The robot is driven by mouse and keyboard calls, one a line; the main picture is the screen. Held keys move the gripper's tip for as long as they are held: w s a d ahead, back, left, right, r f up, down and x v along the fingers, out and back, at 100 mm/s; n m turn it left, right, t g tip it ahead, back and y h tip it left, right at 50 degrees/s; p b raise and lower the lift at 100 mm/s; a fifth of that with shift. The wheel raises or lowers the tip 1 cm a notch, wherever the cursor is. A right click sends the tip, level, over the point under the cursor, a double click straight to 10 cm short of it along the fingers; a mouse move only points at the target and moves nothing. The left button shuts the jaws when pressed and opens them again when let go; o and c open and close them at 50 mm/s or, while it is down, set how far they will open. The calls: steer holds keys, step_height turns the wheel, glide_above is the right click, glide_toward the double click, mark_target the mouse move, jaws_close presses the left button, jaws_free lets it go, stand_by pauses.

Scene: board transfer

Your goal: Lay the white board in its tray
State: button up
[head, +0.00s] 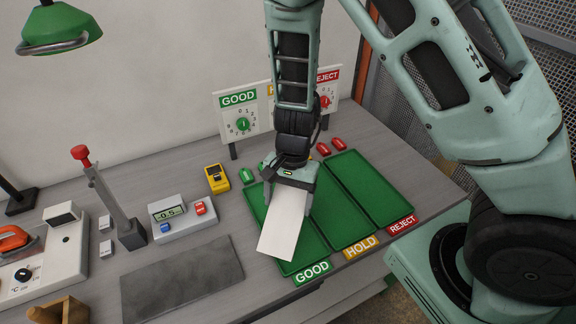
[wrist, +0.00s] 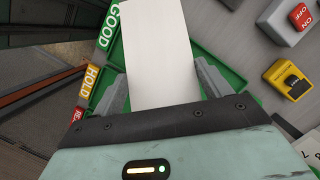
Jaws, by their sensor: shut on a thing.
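The white board (head: 281,226) is a flat, narrow panel held by my gripper (head: 290,183), which is shut on its far end. In the wrist view the board (wrist: 159,50) extends out between the two grey fingers of my gripper (wrist: 165,90). It appears over the left green tray, labelled GOOD (head: 312,273), and its near end reaches over that tray's left front edge. I cannot tell whether the board touches the tray. The HOLD tray (head: 337,205) and REJECT tray (head: 372,187) lie to the right, with no board seen in them.
A meter box with red and blue buttons (head: 183,219) and a yellow device (head: 217,178) stand left of the trays. A dark grey plate (head: 181,279) lies at front left. A lever post (head: 114,200) stands farther left. Dial signs (head: 240,115) stand behind the trays.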

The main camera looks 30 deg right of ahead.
mark_target(288, 200)
steer(key=r+n+p, duration=0.1)
steer(key=n, duration=0.1)
steer(key=r+n+h+p, duration=0.1)
steer(key=n, duration=0.1)
steer(key=r+n+p, duration=0.1)
steer(key=shift+d+r+n+t+p, duration=0.25)
steer(key=shift+r+n+t+p, duration=0.05)
steer(key=shift+r+n+p, duration=0.1)
steer(key=n, duration=0.1)
steer(key=n+p, duration=0.1)
steer(key=r+n, duration=0.1)
steer(key=shift+w+a+t+h, duration=0.1)
steer(key=shift+w+t+h, duration=0.15)
steer(key=shift+t+h, duration=0.15)
step_height(288, 200, down, 8)
steer(key=b, duration=0.6)
steer(key=shift+r, duration=0.15)
steer(key=shift+f+b, duration=0.2)
steer(key=shift+b, duration=0.15)
steer(key=o, duration=1.2)
steer(key=c, duration=1.2)
steer(key=shift+c, duration=0.2)
